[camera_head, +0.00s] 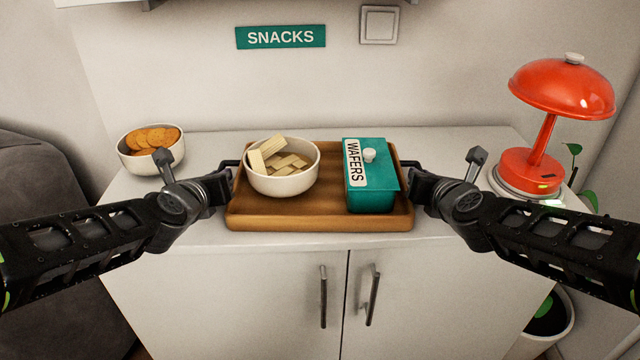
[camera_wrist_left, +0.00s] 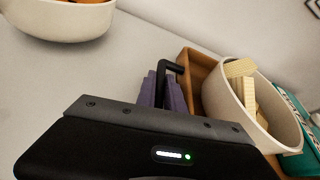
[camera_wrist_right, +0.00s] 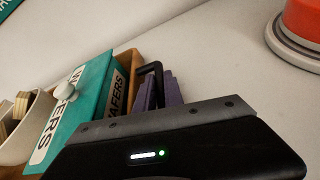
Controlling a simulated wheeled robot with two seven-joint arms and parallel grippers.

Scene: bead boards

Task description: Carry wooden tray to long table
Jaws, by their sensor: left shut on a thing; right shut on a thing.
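The wooden tray (camera_head: 320,222) is on the white cabinet top, its front edge along the cabinet's front. It holds a white bowl of wafers (camera_head: 283,186) on the left and a teal box labelled WAFERS (camera_head: 372,195) on the right. My left gripper (camera_head: 230,172) is shut on the tray's left handle; that black handle shows in the left wrist view (camera_wrist_left: 172,67). My right gripper (camera_head: 412,172) is shut on the right handle, whose black bar shows in the right wrist view (camera_wrist_right: 151,68). I cannot tell whether the tray touches the cabinet. The long table is not in view.
A bowl of orange crackers (camera_head: 151,150) stands left of the tray, behind my left arm. A red lamp (camera_head: 545,125) stands at the right end of the cabinet (camera_head: 240,290), near a plant. A dark sofa-like piece (camera_head: 45,190) is at the left.

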